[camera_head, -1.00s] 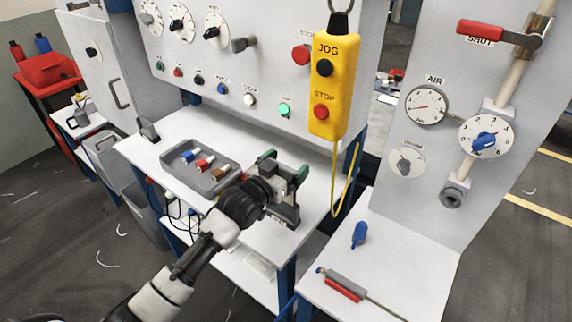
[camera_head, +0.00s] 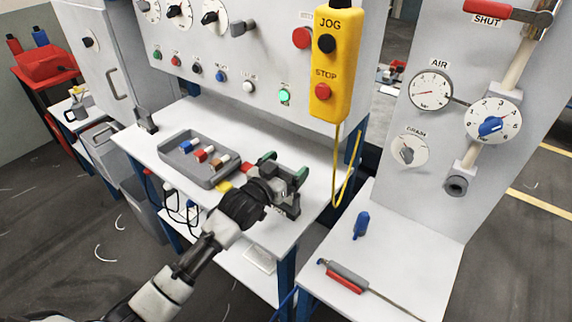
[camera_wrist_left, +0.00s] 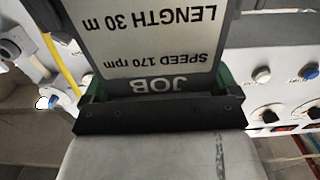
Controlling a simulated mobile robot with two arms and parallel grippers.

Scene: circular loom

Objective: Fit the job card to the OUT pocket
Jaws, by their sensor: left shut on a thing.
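My left gripper (camera_head: 284,174) reaches in over the front right of the white bench and is shut on the job card. In the left wrist view the job card (camera_wrist_left: 148,40) stands between the fingers, a grey and white plate reading JOB, SPEED 170 rpm and LENGTH 30 m, upside down in the picture. In the head view the card is mostly hidden by the gripper, and I cannot make out its tilt. I cannot identify the OUT pocket in either view. My right gripper is not in view.
A grey tray (camera_head: 174,151) with several small coloured parts sits left of the gripper. A yellow JOG/STOP pendant (camera_head: 332,62) hangs behind it, its cable looping down at the right. The side table (camera_head: 400,255) holds a blue item (camera_head: 361,224) and a red-handled tool (camera_head: 341,277).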

